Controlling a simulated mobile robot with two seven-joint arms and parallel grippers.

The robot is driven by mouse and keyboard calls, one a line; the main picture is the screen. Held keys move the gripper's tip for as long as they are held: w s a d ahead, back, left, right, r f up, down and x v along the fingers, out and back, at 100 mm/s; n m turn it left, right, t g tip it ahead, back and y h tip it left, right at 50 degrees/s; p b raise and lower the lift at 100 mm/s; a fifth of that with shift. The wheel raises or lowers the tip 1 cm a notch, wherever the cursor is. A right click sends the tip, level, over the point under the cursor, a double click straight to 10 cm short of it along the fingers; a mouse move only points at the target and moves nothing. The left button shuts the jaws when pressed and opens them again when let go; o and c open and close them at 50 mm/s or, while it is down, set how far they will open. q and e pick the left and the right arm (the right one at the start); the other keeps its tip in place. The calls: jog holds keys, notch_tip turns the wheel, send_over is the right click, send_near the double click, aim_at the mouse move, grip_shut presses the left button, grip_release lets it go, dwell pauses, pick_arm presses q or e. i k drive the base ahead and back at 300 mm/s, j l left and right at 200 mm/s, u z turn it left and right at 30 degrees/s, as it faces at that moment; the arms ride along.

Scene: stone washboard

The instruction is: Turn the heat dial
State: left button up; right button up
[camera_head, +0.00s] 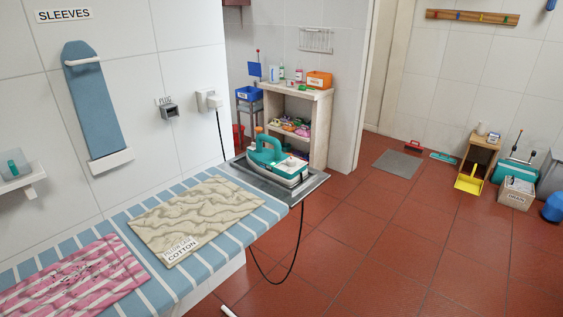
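A teal and white iron (277,162) rests on a grey metal plate (306,190) at the far end of the ironing surface (228,242). An orange knob-like part (259,130) shows at its upper left; I cannot tell whether it is the heat dial. The dial's markings are too small to read. A black cord (285,278) hangs in a loop below the plate. A beige crumpled cloth (198,212) with a label reading "COTTON" lies before the iron. Neither of my grippers is in view.
A pink striped cloth (80,281) lies at the near left. A plug in a wall socket (209,100) has a cord running down behind the board. A shelf (319,130) with bottles stands behind the iron.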

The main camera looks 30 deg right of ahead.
aim_at(291, 161)
jog(key=l+u, duration=0.2)
jog(key=u, duration=0.3)
jog(key=l+u, duration=0.2)
jog(key=u, duration=0.25)
jog(key=l+u, duration=0.25)
jog(key=l, duration=0.2)
jog(key=k+l+u, duration=0.1)
jog(key=l+u, duration=0.2)
jog(key=k+l, duration=0.1)
jog(key=l, duration=0.2)
jog(key=k+l+u, duration=0.15)
jog(key=l, duration=0.5)
jog(key=k+l, duration=0.1)
jog(key=l, duration=0.25)
jog(key=k+l, duration=0.15)
jog(key=l, duration=0.15)
jog(key=k+l, duration=0.1)
jog(key=l, duration=0.25)
jog(key=k+l+u, duration=0.1)
jog(key=l, duration=0.2)
